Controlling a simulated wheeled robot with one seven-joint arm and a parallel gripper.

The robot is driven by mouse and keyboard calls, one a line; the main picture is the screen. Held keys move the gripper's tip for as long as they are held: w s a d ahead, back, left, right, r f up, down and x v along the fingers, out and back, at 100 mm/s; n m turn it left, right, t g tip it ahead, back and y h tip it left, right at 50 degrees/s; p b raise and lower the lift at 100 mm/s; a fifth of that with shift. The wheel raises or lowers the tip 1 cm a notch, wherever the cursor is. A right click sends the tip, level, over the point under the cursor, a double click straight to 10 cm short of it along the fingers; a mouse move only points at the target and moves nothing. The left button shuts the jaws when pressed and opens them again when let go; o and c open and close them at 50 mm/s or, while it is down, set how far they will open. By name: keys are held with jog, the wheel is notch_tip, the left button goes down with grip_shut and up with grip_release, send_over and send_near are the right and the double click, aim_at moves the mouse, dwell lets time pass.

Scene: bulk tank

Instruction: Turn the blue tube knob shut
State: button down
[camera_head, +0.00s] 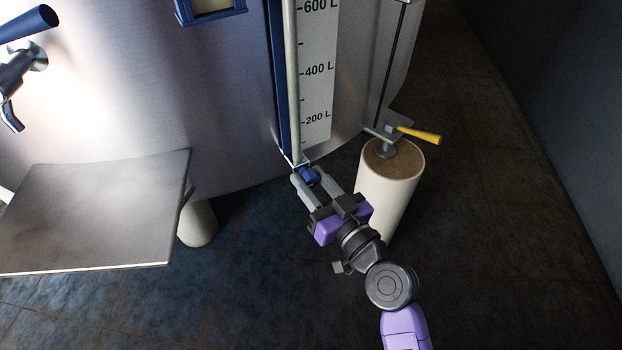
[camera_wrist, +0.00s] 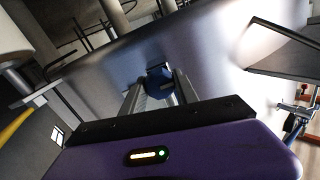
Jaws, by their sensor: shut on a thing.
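The blue tube knob (camera_head: 309,176) sits at the foot of the pale sight tube (camera_head: 292,80), low on the steel tank's wall. My gripper (camera_head: 304,178) reaches up to it from the lower right, with one finger on each side of the knob. The fingers are shut on it. In the wrist view the blue knob (camera_wrist: 160,85) shows between the two finger ends (camera_wrist: 160,90), and the fingers hide part of it. I cannot tell from these frames how far the knob is turned.
A white cylindrical post (camera_head: 385,200) with a yellow-handled valve (camera_head: 417,135) stands close to the right of my gripper. A steel shelf (camera_head: 100,215) juts out at the left. A blue-handled tap (camera_head: 22,60) is on the tank at upper left. The dark floor is clear at right.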

jog(key=shift+m, duration=0.3)
jog(key=m, duration=0.9)
jog(key=shift+p, duration=0.3)
jog(key=m+p, duration=0.1)
jog(key=m, duration=0.3)
jog(key=shift+m, duration=0.3)
jog(key=shift+f+m+t+p, duration=0.1)
jog(key=shift+m+t+p, duration=0.4)
jog(key=shift+m, duration=1.5)
jog(key=c, duration=0.9)
grip_release()
jog(key=shift+c, duration=0.2)
jog(key=shift+d, duration=0.1)
